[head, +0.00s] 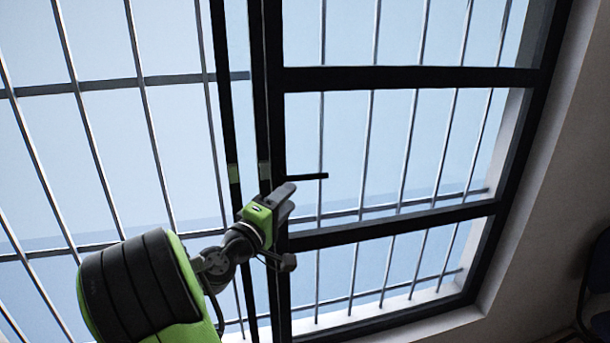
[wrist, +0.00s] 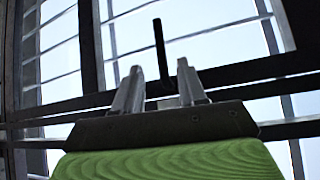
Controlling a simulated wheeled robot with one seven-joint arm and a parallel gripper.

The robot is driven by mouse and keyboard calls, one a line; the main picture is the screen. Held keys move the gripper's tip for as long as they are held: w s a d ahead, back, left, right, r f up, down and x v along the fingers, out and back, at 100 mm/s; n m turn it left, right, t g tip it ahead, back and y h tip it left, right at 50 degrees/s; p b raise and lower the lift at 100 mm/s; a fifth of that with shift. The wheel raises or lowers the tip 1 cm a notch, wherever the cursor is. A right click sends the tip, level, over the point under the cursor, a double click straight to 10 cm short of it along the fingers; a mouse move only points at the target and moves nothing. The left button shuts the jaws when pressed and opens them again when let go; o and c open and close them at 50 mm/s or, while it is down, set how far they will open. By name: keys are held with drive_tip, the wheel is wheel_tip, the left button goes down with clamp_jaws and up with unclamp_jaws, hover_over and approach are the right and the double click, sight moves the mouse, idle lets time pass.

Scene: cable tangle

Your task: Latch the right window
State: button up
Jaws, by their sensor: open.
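The right window (head: 410,78) has a dark frame with crossbars and fills the right half of the head view. Its black lever handle (head: 312,176) sticks out sideways to the right from the upright at the window's left side. My gripper (head: 288,193) is just below the handle, near that upright. In the wrist view the handle (wrist: 158,38) runs upward in line with the gap between the two grey fingers of my gripper (wrist: 159,68). The fingers are apart with nothing clearly held. Whether they touch the handle cannot be told.
Thin upright bars (head: 145,110) stand behind the glass on both sides. A second dark upright (head: 226,120) is left of the handle. A beige wall (head: 550,170) is at the right, with a dark object (head: 598,285) at its edge.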

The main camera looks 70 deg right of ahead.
sight(307, 179)
drive_tip(key=p+x, duration=0.1)
drive_tip(key=x, duration=0.9)
drive_tip(key=shift+s+d+p, duration=0.1)
drive_tip(key=shift+d+p, duration=0.2)
drive_tip(key=shift+p, duration=0.1)
clamp_jaws()
